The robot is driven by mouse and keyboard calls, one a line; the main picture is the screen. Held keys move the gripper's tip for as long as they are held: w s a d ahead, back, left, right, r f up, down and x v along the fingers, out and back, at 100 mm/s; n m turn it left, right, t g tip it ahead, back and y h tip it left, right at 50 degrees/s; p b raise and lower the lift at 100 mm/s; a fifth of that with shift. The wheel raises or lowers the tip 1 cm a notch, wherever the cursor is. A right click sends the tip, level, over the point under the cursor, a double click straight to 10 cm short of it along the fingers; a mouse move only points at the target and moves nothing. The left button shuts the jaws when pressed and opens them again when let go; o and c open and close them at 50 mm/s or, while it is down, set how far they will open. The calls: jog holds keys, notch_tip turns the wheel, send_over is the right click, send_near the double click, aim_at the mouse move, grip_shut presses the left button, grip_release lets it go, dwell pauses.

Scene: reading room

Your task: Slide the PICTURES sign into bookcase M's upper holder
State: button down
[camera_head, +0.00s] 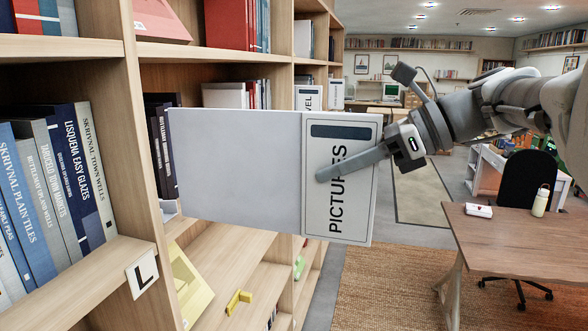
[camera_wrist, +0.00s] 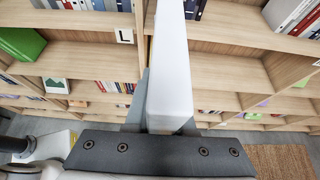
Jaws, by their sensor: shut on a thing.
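The PICTURES sign (camera_head: 235,170) is a wide white panel with a lettered end plate, its word running upward. It is held upright in front of the bookcase shelves, the plain panel to the left. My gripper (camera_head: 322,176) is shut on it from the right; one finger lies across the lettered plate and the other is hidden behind. In the wrist view the white sign (camera_wrist: 170,75) stands between the fingers of my gripper (camera_wrist: 160,122). No letter M shows, and I cannot make out bookcase M's upper holder; the sign covers part of the shelving.
Farther along, a sign ending in VEL (camera_head: 308,97) projects. A yellow object (camera_head: 239,301) lies on a low shelf. A wooden desk (camera_head: 515,235) stands right; rug between.

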aim_at(275, 161)
jog(key=w+a, duration=0.1)
jog(key=a, duration=0.2)
jog(key=w+a+b, duration=0.1)
jog(key=a, duration=0.2)
jog(key=w+a, duration=0.1)
jog(key=a, duration=0.2)
jog(key=shift+w, duration=0.15)
jog(key=shift+w+a+f+p, duration=0.1)
jog(key=shift+w+a+p, duration=0.75)
jog(key=shift+a, duration=1.35)
jog(key=shift+w+a+f+p, duration=0.1)
jog(key=shift+w+a+p, duration=0.75)
jog(key=shift+a, duration=1.3)
jog(key=shift+w+a+p, duration=0.7)
jog(key=shift+a+p, duration=0.2)
jog(key=shift+a, duration=1.3)
grip_release()
